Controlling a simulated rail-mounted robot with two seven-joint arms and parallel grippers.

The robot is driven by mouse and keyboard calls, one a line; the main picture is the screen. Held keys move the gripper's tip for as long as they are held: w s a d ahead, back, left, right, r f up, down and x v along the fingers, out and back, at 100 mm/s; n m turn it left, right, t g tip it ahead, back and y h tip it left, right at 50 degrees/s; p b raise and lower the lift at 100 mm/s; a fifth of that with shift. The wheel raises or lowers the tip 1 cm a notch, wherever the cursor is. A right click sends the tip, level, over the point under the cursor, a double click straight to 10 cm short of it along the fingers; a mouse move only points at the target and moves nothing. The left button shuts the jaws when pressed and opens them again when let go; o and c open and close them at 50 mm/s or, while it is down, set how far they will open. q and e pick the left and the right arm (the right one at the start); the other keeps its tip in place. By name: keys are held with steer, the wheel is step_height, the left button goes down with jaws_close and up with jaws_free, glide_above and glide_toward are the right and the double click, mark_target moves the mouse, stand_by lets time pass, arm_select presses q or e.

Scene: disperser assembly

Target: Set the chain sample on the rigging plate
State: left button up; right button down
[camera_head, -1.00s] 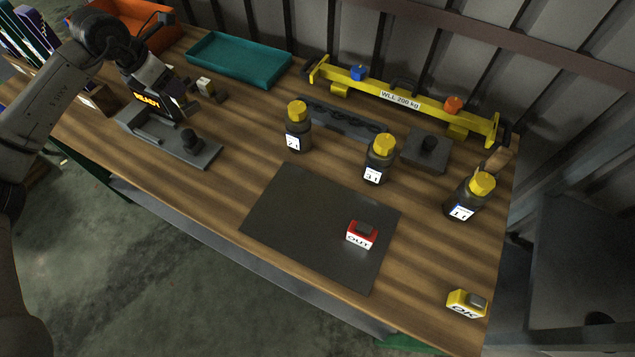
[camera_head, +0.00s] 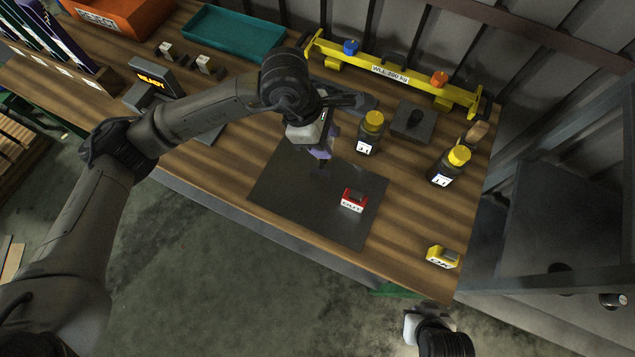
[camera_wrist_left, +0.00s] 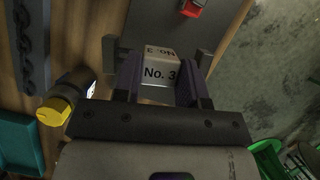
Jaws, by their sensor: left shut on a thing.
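My left gripper (camera_head: 320,160) is above the dark flat plate (camera_head: 275,190) on the bench. In the left wrist view, its two purple fingers (camera_wrist_left: 158,85) are shut on a pale block marked "No. 3" (camera_wrist_left: 160,72). In the head view the block is mostly hidden. I cannot tell whether it touches the plate. A dark chain in a tray (camera_wrist_left: 32,55) shows at the left of the wrist view; in the head view my arm hides most of it. My right gripper (camera_head: 415,325) is low at the bottom edge, off the bench, its jaws unclear.
A red "OUT" block (camera_head: 353,200) stands on the plate. Bottles with yellow caps (camera_head: 370,132) (camera_head: 449,166) stand behind and right. A yellow "OK" block (camera_head: 443,257) is near the right corner. A yellow beam (camera_head: 395,75), a teal tray (camera_head: 235,35) and an orange bin (camera_head: 120,15) line the back.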

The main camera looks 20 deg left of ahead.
arm_select(q)
steer(key=s+d+f+m+g+p, duration=0.1)
steer(key=s+d+m, duration=0.1)
steer(key=s+d, duration=0.3)
steer(key=a+f, duration=0.2)
steer(key=a, duration=0.1)
steer(key=w+a+f, duration=0.1)
steer(key=a+f, duration=0.1)
steer(key=a, duration=0.2)
steer(key=w+a+f, duration=0.1)
steer(key=a+f, duration=0.2)
steer(key=shift+w+a+b, duration=0.1)
steer(key=shift+a+b, duration=0.2)
steer(key=shift+f, duration=1.95)
steer(key=shift+f+b, duration=0.1)
steer(key=shift+b, duration=0.25)
steer(key=o, duration=1.1)
